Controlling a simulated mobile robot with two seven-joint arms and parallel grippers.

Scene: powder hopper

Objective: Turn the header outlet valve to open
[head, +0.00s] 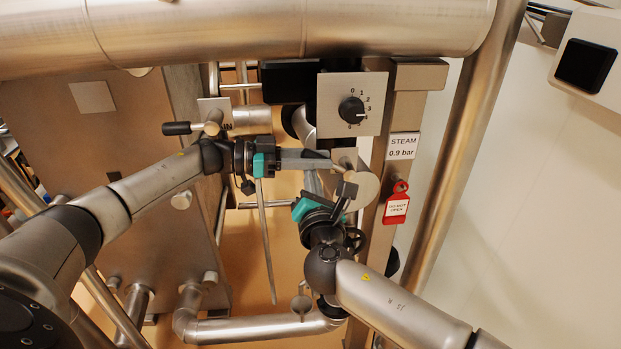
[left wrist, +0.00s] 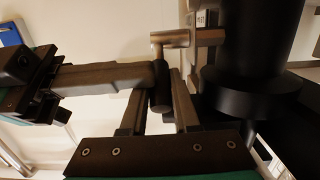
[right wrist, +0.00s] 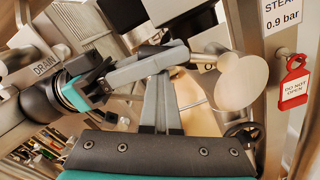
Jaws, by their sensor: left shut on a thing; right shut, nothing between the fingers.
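My left gripper (head: 328,160) reaches in from the left below the dial plate. In the left wrist view its fingers (left wrist: 160,92) are shut on a black lever grip (left wrist: 160,80). The grip joins a metal lever arm (left wrist: 172,39). No label on this lever is readable, so I cannot tell which valve it belongs to. My right gripper (head: 314,180) is shut and empty, just below the left one. In the right wrist view its fingers (right wrist: 161,100) are together, close to the left gripper's fingers (right wrist: 150,67).
A dial knob (head: 351,110) sits above the grippers. A STEAM 0.9 bar label (head: 402,146) and a red DO NOT OPEN tag (head: 396,208) hang to the right. Another black-handled lever (head: 177,128) is at left. A large pipe (head: 230,30) crosses the top. A round steel disc (right wrist: 241,82) is beside my right gripper.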

